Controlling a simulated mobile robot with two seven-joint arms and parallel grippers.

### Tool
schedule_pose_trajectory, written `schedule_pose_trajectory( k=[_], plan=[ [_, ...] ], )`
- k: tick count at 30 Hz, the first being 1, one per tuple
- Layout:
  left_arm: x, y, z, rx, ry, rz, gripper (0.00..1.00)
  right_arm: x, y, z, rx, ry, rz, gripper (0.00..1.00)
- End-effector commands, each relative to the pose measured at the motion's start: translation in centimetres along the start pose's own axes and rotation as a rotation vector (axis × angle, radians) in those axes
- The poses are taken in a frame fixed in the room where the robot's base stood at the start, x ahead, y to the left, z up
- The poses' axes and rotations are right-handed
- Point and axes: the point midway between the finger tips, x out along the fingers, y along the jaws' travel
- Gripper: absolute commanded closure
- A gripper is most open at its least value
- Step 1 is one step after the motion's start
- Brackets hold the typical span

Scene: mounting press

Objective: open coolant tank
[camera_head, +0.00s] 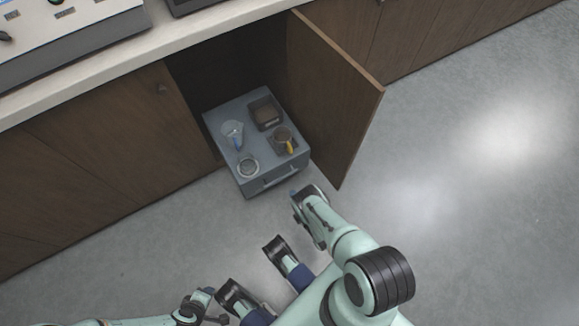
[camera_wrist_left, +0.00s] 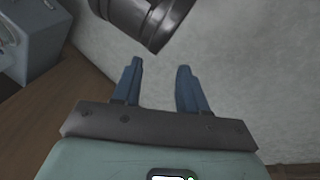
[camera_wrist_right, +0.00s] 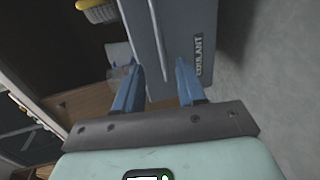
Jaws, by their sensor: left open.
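The coolant tank (camera_head: 222,118) is a grey-blue box on the floor in the open cabinet, with a bar handle (camera_head: 280,178) on its front. In the right wrist view its front (camera_wrist_right: 185,25) carries a COOLANT label (camera_wrist_right: 205,55), and the pale handle (camera_wrist_right: 157,40) runs between the finger directions. My right gripper (camera_head: 296,197) is just in front of the tank; its fingers (camera_wrist_right: 157,65) are apart with nothing clearly held. My left gripper's fingers (camera_wrist_left: 160,68) are apart and empty over the floor; in the head view its fingertips are hard to make out.
The open cabinet door (camera_head: 335,95) stands right of the tank. The counter (camera_head: 150,50) runs above. Floor (camera_head: 470,190) on the right is clear.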

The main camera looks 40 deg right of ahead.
Motion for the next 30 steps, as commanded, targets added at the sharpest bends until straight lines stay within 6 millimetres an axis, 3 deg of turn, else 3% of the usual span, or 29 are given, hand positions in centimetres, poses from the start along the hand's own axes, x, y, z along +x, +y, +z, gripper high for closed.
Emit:
schedule_pose_trajectory(
  k=[3,9,26,30],
  plan=[
    [-0.7,0.2,0.8,0.002,-0.025,0.001,0.57,-1.7,0.0,0.0,-0.001,-0.001,-0.001,0.60],
    [-0.9,0.3,1.3,0.003,-0.040,0.002,0.57,-2.8,0.0,0.1,-0.001,-0.001,0.001,0.60],
    [-0.8,0.3,1.3,0.003,-0.039,0.002,0.57,-2.7,0.0,0.1,0.003,-0.002,-0.001,0.60],
    [-0.8,0.3,1.3,0.003,-0.039,0.002,0.57,-1.7,0.3,0.8,0.105,-0.047,-0.073,0.60]
  ],
)
